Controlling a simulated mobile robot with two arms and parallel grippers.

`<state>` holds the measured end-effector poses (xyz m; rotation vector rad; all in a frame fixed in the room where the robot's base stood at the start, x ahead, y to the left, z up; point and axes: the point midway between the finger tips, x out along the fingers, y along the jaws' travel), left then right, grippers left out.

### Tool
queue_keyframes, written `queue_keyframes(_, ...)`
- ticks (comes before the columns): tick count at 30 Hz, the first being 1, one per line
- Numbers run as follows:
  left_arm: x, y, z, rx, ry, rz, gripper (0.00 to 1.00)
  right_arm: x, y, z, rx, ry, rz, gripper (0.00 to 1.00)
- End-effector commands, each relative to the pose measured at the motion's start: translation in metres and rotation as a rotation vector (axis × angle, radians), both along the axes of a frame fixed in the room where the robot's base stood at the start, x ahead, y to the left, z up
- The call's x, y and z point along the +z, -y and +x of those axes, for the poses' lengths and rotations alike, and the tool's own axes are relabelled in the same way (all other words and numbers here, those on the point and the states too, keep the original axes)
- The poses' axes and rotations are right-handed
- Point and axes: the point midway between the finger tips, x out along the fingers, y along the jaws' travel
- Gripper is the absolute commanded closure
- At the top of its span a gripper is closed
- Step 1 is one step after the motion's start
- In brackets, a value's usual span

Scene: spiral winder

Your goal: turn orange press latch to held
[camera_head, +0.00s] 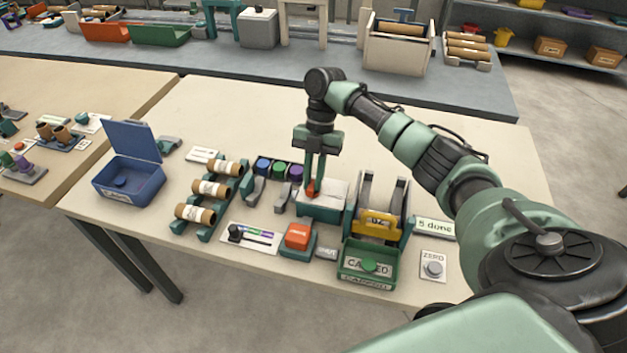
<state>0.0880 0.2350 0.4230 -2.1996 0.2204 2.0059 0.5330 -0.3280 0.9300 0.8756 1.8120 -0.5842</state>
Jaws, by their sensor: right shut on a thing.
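The orange press latch (311,188) is a small orange-red piece on a teal and white press block (323,203) near the middle of the table. My right gripper (314,182) comes straight down from above and is shut on the latch. The fingers cover part of the latch, so its exact angle is hard to tell. My left gripper is not in view.
Right of the press stands a winder frame with a yellow part (378,223). In front are a green bin (369,265) and an orange button box (297,237). Left are a rack of cardboard rolls (211,188) and an open blue box (130,178). The table's back is clear.

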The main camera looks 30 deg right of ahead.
Motion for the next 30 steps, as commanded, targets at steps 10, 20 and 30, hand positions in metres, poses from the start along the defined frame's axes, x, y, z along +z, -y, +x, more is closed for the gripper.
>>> queue_keyframes(10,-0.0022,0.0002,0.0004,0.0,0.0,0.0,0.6,0.0008,0.0001,0.0013,0.053,0.005,-0.002,1.0)
queue_keyframes(20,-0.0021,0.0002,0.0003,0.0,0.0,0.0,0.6,0.001,0.0001,0.0011,0.054,0.003,-0.001,0.83)
queue_keyframes(30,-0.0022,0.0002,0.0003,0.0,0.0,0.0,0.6,0.0003,0.0001,0.0006,0.052,0.002,-0.001,0.64)
